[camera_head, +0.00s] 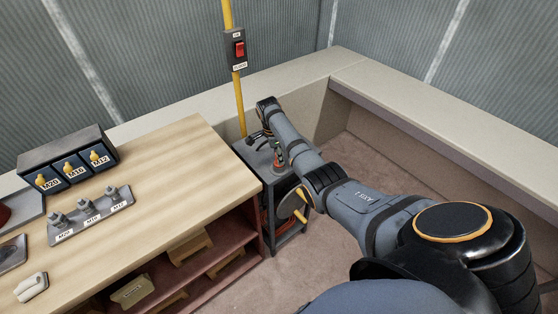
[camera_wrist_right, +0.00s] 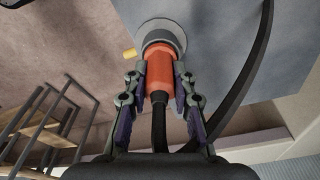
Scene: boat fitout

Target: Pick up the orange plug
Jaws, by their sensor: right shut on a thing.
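The orange plug (camera_wrist_right: 159,72) stands between the two fingers of my right gripper (camera_wrist_right: 160,80) in the right wrist view. The fingers are shut on its sides. A black cable (camera_wrist_right: 159,122) runs from the plug back toward the wrist. The plug's far end meets a round grey socket (camera_wrist_right: 161,33) on a grey-blue surface; I cannot tell how deep it sits. In the head view, my right gripper (camera_head: 276,151) is small and partly hidden by my arm, above the grey cabinet (camera_head: 250,158). My left gripper is not in view.
A wooden workbench (camera_head: 170,150) with a labelled dark box (camera_head: 68,160) and a grey fitting block (camera_head: 90,215) is at left. A yellow pole with a red switch (camera_head: 238,49) stands behind the cabinet. A pale ledge (camera_head: 450,110) runs along the right. A black cable (camera_wrist_right: 250,70) loops past the gripper.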

